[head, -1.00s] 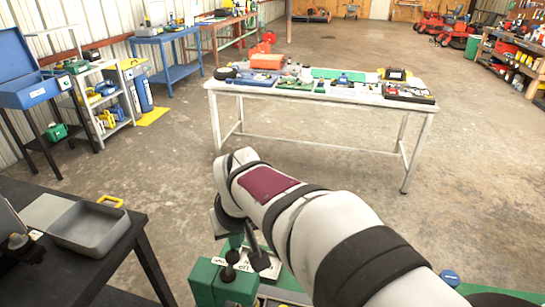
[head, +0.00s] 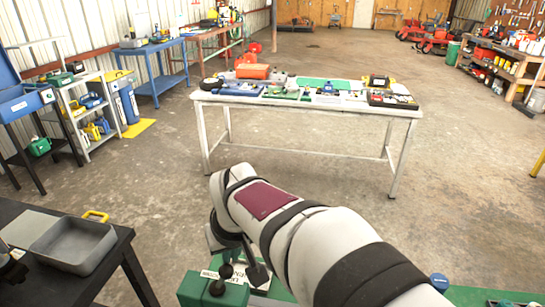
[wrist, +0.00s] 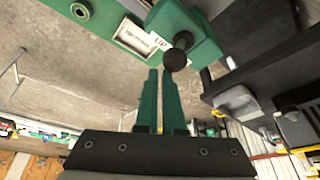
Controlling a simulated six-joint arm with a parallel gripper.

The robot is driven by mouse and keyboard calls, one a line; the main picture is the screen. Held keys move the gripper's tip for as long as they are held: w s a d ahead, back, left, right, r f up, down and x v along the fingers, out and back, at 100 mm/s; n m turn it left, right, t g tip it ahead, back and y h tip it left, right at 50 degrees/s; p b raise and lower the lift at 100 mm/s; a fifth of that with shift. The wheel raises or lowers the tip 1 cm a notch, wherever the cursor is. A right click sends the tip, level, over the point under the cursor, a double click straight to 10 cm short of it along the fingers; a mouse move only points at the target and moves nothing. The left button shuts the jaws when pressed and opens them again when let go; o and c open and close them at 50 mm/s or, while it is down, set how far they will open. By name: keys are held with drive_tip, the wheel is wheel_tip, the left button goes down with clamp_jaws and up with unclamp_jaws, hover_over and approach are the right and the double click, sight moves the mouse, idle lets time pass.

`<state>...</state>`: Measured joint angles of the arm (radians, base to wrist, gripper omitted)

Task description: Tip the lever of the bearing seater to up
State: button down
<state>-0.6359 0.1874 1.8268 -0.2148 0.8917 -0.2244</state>
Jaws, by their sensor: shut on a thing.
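The bearing seater (head: 213,293) is a green block with dark ball knobs on it, at the bottom of the head view. It also shows at the top of the wrist view (wrist: 204,42), with a white "UP" label beside it. The lever's black ball knob (wrist: 175,60) is right at my fingertips in the wrist view. My gripper (wrist: 161,72) has two long green fingers close together, shut on the lever by its knob end. The exact contact is partly hidden by the knob. In the head view my arm covers much of the gripper, and the lever's tilt is hard to tell.
A black table (head: 118,252) with a grey tray (head: 75,243) stands at the left. A white workbench (head: 300,101) with several tools and parts is beyond my arm. Bare concrete floor lies between. A blue round cap (head: 439,282) is at the lower right.

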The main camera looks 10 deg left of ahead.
drive_tip(key=shift+s+a+f, duration=0.25)
drive_tip(key=shift+a+f, duration=0.3)
drive_tip(key=shift+f, duration=0.05)
drive_tip(key=shift+w+a, duration=0.1)
drive_tip(key=shift+a, duration=0.05)
drive_tip(key=d+r, duration=0.6)
drive_tip(key=r, duration=0.2)
drive_tip(key=s+d+f+m, duration=0.1)
drive_tip(key=s+d+m, duration=0.2)
drive_tip(key=d, duration=0.3)
drive_tip(key=s+d+f+m+g, duration=0.1)
drive_tip(key=s+d+f+m, duration=0.3)
drive_tip(key=s, duration=0.5)
drive_tip(key=s+d+f+m+g, duration=0.2)
drive_tip(key=s+d+f+m, duration=0.2)
drive_tip(key=s+d, duration=0.3)
drive_tip(key=shift+s+d+f+m+h, duration=0.35)
drive_tip(key=shift+s+m, duration=0.45)
drive_tip(key=shift+s, duration=0.4)
